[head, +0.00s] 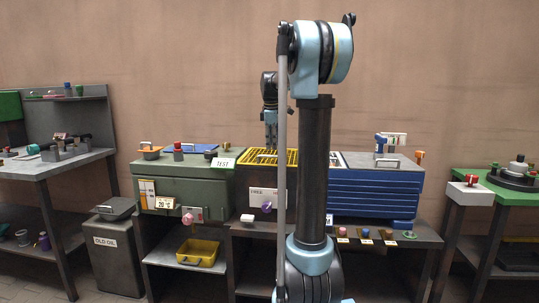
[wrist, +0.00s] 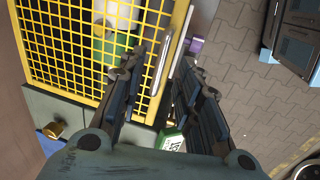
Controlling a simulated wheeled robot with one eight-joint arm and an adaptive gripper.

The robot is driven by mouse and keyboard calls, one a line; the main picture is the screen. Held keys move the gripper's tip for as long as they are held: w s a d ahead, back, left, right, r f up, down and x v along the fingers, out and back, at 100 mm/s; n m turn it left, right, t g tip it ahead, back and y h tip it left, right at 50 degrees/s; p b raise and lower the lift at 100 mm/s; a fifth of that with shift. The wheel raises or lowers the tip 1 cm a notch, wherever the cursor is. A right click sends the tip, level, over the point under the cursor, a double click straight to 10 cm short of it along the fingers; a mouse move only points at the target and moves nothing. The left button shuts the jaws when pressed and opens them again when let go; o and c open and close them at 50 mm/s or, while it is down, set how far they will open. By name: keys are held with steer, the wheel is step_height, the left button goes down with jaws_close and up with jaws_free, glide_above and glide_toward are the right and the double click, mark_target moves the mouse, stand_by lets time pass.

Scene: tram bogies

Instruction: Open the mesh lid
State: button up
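The yellow mesh lid (head: 254,157) lies flat on top of the middle unit, between a green box and a blue ribbed box. The wrist view shows the lid (wrist: 65,45) at the left, with white and green things beneath the mesh. A pale bar handle (wrist: 163,62) runs along the lid's edge. My gripper (head: 270,140) points down above the lid. In the wrist view my gripper (wrist: 160,70) has its fingers spread, with the handle appearing between the fingertips. I cannot tell how far above the handle they are. My arm hides the lid's right part in the head view.
The green box (head: 185,190) stands left, with a TEST sign (head: 223,163) on top. The blue ribbed box (head: 375,195) stands right, with items on it. A purple knob (head: 266,207) sticks out in front below the lid. Open paved floor (wrist: 250,90) shows beside the unit.

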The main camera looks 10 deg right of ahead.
steer(key=shift+w+d+f, duration=0.1)
steer(key=shift+w+f, duration=0.15)
steer(key=shift+f, duration=1)
steer(key=shift+w+d+f, duration=0.1)
steer(key=shift+w+f, duration=0.1)
steer(key=shift+f, duration=1)
steer(key=shift+c, duration=0.5)
